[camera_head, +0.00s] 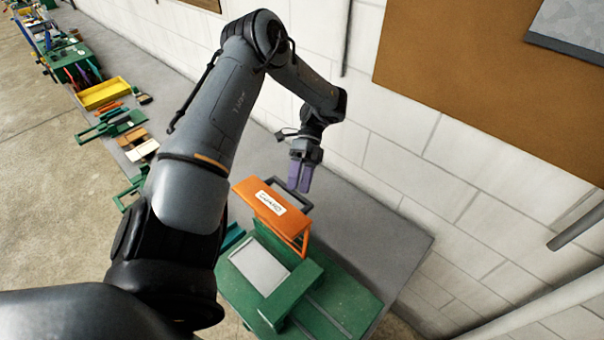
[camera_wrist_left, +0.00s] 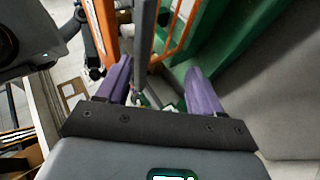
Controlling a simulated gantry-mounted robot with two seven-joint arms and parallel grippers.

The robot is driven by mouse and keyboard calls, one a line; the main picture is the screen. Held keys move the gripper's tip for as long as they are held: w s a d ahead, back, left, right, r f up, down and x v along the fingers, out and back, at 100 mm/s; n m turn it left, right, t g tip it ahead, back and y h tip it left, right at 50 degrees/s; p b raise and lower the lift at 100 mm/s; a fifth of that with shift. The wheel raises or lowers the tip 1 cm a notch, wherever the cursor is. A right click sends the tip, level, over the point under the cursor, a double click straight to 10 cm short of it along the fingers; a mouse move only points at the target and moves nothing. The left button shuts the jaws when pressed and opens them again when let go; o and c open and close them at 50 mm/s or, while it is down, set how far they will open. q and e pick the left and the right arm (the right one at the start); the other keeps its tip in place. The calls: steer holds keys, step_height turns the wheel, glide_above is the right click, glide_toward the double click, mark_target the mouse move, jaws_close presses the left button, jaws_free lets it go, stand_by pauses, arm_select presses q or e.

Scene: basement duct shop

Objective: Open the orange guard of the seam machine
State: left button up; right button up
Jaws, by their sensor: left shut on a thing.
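The seam machine (camera_head: 338,299) is green with a pale plate on its bed, at the lower middle of the head view. Its orange guard (camera_head: 248,194), with a white label, stands raised at the machine's far end, and the plate is uncovered. A dark grey handle bar (camera_head: 291,187) sticks out behind the guard. My left gripper (camera_head: 299,187) has purple fingers pointing down at that bar. In the left wrist view the bar (camera_wrist_left: 145,40) runs between the fingers, beside the orange guard (camera_wrist_left: 104,25). The exact contact is hard to see. My right gripper is out of view.
The grey bench (camera_head: 375,225) is bare to the right of the guard, up against a white block wall (camera_head: 440,165). Along the bench to the left lie a yellow tray (camera_head: 103,93), green tools and several small parts. A brown board (camera_head: 470,75) hangs on the wall.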

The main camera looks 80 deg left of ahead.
arm_select(q)
steer(key=o, duration=0.4)
steer(key=shift+s+d+f, duration=0.15)
steer(key=shift+s+f, duration=0.35)
steer(key=shift+f, duration=0.1)
steer(key=shift+w+a+r, duration=0.15)
steer(key=shift+a+r, duration=0.05)
steer(key=shift+a, duration=0.1)
steer(key=c, duration=0.3)
steer(key=shift+w+a+r, duration=0.2)
steer(key=shift+a, duration=0.05)
steer(key=shift+c, duration=0.6)
steer(key=b+v, duration=0.1)
steer(key=v, duration=0.9)
steer(key=shift+d+r, duration=0.2)
steer(key=shift+d, duration=0.05)
